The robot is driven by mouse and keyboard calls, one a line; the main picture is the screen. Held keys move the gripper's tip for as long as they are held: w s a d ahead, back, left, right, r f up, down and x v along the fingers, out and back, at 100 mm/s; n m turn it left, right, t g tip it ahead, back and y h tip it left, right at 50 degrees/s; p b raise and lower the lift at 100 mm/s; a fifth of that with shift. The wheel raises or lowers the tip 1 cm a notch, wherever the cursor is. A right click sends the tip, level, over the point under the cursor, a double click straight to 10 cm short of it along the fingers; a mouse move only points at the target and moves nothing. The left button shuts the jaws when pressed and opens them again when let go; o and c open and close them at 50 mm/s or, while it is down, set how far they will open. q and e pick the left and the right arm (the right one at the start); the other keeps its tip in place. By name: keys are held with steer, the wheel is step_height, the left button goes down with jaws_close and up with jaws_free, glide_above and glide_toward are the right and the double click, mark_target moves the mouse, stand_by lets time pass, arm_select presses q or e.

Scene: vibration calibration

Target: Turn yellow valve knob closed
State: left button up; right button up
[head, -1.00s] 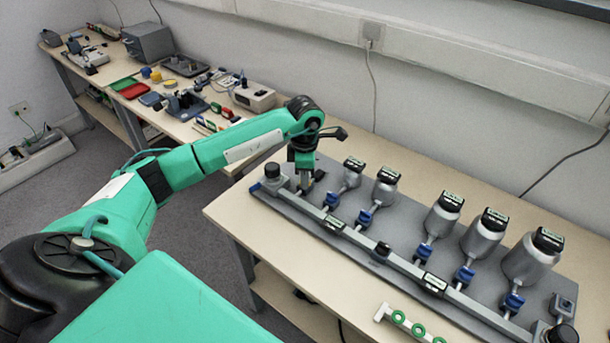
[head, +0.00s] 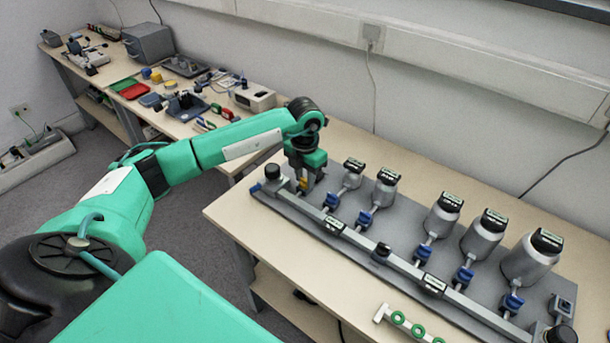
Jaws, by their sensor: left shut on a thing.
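Several blue valve knobs sit along the same pipe to the right, such as one (head: 332,201) nearest the gripper. How far the yellow knob is turned cannot be told. My right gripper is not in view.
Several grey canisters with black caps (head: 443,215) stand along the back of the board, the nearest (head: 353,174) just right of my gripper. A white rack with green rings (head: 410,325) lies at the table's front. A second bench (head: 180,130) with tools is at the back left.

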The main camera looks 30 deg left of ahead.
mark_target(305, 179)
arm_select(q)
steer(key=shift+n, duration=0.3)
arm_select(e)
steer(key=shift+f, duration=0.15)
arm_select(q)
steer(key=shift+n, duration=0.3)
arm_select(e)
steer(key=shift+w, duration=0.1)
arm_select(q)
steer(key=shift+r, duration=0.1)
steer(key=o, duration=1)
step_height(305, 179, up, 14)
steer(key=shift+f, duration=0.15)
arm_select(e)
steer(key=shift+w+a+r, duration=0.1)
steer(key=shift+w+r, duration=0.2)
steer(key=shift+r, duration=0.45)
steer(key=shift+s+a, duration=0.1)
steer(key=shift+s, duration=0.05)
